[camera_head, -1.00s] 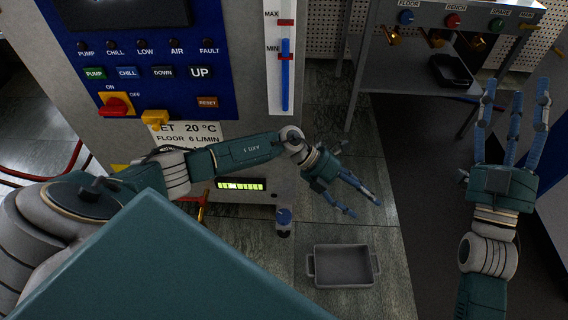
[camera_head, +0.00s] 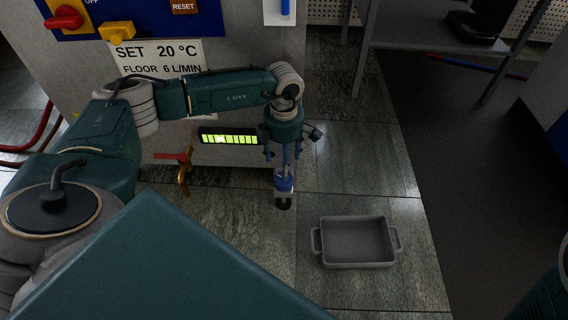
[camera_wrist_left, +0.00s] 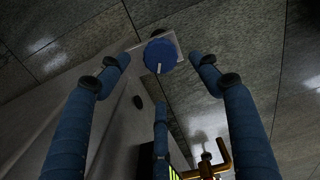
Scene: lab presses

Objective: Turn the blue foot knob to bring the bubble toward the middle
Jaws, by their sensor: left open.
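The blue foot knob (camera_head: 284,182) sits low at the machine's front right corner, above a dark foot. In the left wrist view the knob (camera_wrist_left: 160,52) is a round blue disc with a white mark near its lower edge. My left gripper (camera_head: 281,160) points down just above the knob. Its fingers are open; in the left wrist view the gripper (camera_wrist_left: 160,72) has fingertips spread around the knob, with gaps visible. The yellow-green level strip (camera_head: 229,139) is on the machine front; a pale spot, possibly the bubble, shows left of its middle. My right gripper is out of view.
A grey tray with handles (camera_head: 356,243) lies on the floor right of the knob. A brass valve with a red handle (camera_head: 183,170) stands left of the knob. A metal shelf table (camera_head: 430,35) is at the upper right. Floor in front of the knob is clear.

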